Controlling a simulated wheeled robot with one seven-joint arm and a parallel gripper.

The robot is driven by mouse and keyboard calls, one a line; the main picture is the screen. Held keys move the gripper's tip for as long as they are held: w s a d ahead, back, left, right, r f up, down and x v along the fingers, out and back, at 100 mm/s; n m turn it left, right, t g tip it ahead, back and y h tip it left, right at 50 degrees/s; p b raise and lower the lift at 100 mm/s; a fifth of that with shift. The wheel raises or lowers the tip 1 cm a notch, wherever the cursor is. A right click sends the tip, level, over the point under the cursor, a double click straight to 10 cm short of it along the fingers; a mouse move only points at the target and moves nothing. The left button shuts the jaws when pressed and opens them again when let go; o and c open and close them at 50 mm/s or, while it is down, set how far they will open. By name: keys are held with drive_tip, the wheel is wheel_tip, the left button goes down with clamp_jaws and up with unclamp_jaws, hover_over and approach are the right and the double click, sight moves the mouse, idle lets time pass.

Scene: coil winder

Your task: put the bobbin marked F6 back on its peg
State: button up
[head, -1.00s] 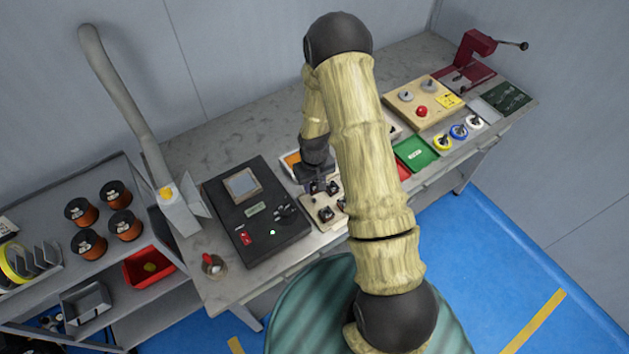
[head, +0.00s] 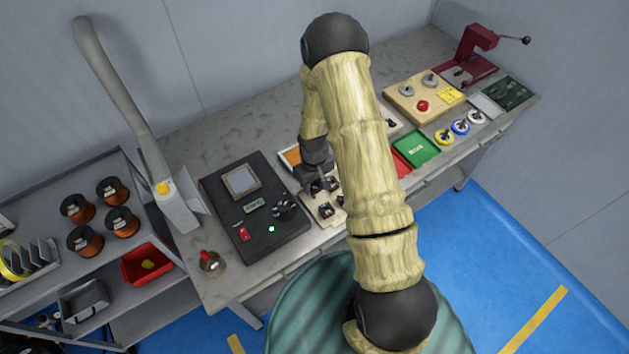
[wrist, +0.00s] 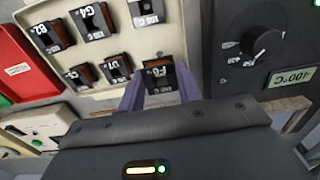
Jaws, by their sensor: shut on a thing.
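My gripper (wrist: 160,92) is shut on a small dark bobbin (wrist: 159,77) whose pale mark looks like F6, in the wrist view. The bobbin sits between the two purple fingers, over the near edge of the cream bobbin board (wrist: 180,38). Its peg is hidden, and I cannot tell whether it touches the board. In the head view my gripper (head: 319,188) is over the board (head: 312,202), partly hidden by my arm.
Several marked bobbins stand on the board, including G4 (wrist: 92,21) close by. The black control box (head: 262,215) with a dial (wrist: 262,42) lies beside the board. A green tray (head: 415,150) and red tray (wrist: 18,68) lie on its other side.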

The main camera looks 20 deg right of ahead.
drive_tip(key=shift+s+a+f+b, duration=0.15)
drive_tip(key=shift+f+b, duration=0.2)
drive_tip(key=shift+f, duration=0.6)
drive_tip(key=shift+d, duration=0.2)
drive_tip(key=shift+a, duration=0.1)
drive_tip(key=shift+f+b, duration=1)
drive_tip(key=shift+f, duration=0.1)
idle(0.6)
drive_tip(key=o, duration=1.1)
drive_tip(key=shift+c, duration=0.2)
drive_tip(key=shift+r, duration=0.2)
wheel_tip(320, 180, up, 17)
drive_tip(key=b, duration=0.2)
